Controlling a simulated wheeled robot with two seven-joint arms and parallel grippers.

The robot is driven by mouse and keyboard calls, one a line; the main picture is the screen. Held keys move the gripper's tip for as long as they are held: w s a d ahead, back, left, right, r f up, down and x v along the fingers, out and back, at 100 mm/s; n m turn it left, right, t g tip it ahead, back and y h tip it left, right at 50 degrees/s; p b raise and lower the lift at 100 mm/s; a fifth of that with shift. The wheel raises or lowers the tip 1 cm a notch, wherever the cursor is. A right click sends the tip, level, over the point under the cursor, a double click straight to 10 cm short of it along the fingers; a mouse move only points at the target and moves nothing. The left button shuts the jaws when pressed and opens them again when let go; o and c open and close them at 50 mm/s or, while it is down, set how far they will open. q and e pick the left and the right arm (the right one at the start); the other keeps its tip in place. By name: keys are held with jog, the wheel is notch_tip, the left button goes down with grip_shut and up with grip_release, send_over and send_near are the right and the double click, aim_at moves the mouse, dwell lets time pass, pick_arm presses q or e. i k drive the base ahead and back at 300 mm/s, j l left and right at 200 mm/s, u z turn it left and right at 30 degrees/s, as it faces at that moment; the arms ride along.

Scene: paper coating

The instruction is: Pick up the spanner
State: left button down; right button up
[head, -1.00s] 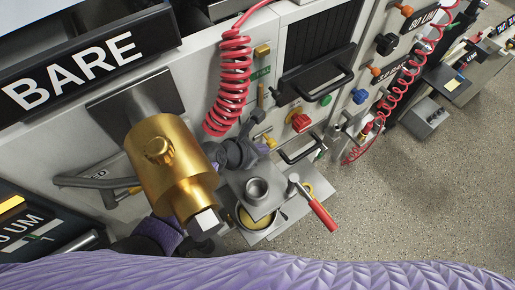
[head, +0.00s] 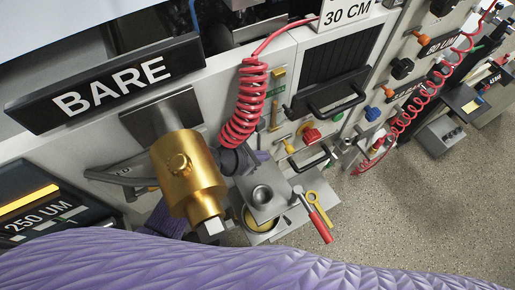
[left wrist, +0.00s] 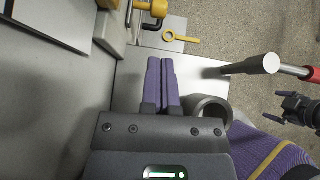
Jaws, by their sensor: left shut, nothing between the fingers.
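The yellow spanner (head: 318,200), with a ring at one end, lies on a grey surface to the right of the red-handled tool. In the left wrist view the spanner (left wrist: 182,38) lies beyond my fingertips, slightly right of them. My left gripper (head: 262,156) is partly hidden behind the red coiled hose and the gold cylinder in the head view. In the left wrist view its purple fingers (left wrist: 161,62) are together, empty, over the grey plate and apart from the spanner.
A red-handled tool (head: 318,217) stands between the metal cup (head: 262,195) and the spanner. The gold cylinder (head: 188,175) and red coiled hose (head: 247,105) crowd the near side. Open floor (head: 400,215) is to the right.

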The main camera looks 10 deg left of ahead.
aim_at(314, 202)
jog(key=k+l, duration=1.2)
jog(key=l, duration=0.1)
